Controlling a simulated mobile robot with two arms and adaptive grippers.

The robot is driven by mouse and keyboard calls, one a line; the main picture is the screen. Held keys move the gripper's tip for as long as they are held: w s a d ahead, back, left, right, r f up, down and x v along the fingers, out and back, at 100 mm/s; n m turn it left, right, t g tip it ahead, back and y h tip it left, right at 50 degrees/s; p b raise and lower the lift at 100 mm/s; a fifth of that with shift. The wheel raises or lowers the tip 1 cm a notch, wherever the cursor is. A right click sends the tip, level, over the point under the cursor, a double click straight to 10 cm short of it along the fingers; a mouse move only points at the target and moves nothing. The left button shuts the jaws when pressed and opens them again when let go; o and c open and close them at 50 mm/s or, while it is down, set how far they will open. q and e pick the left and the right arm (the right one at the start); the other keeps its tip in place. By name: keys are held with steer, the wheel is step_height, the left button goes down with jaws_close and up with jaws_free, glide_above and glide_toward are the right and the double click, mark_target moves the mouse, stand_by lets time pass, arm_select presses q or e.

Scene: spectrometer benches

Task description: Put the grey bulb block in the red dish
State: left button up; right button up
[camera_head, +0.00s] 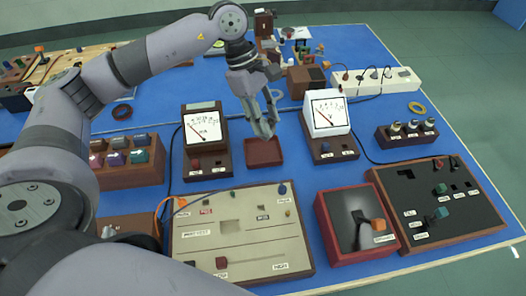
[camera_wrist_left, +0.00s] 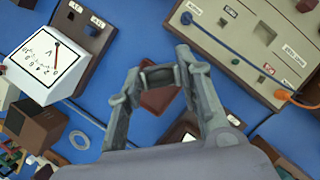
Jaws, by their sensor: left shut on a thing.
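My left gripper (camera_head: 266,130) reaches down from above, with its fingertips just over the red dish (camera_head: 264,153). In the left wrist view the fingers (camera_wrist_left: 152,82) are shut on a small dark grey block, which I take to be the grey bulb block (camera_wrist_left: 160,75). The dish (camera_wrist_left: 157,100) shows behind and below it, partly covered by the fingers and block. In the head view the block is mostly hidden between the fingers, so its exact height above the dish is hard to tell. My right gripper is in neither view.
White-faced meters stand left (camera_head: 203,127) and right (camera_head: 328,112) of the dish, close to it. A beige panel (camera_head: 240,228) lies in front. A rack with bulbs (camera_head: 407,133) and a white power strip (camera_head: 375,79) are at the right. Cables cross the blue bench.

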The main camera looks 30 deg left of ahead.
arm_select(q)
steer(key=w+a+r+n+t, duration=0.3)
steer(key=w+r+n, duration=0.1)
steer(key=n, duration=0.3)
steer(key=n+y+p, duration=0.1)
steer(key=p, duration=0.4)
glide_above(269, 153)
steer(key=s+a, duration=0.1)
steer(key=a, duration=0.1)
step_height(269, 153, down, 19)
steer(key=shift+s+d, duration=0.1)
steer(key=shift+s, duration=0.05)
steer(key=shift+f, duration=0.4)
steer(key=shift+f+b, duration=0.1)
steer(key=shift+b, duration=0.2)
steer(key=o, duration=1.1)
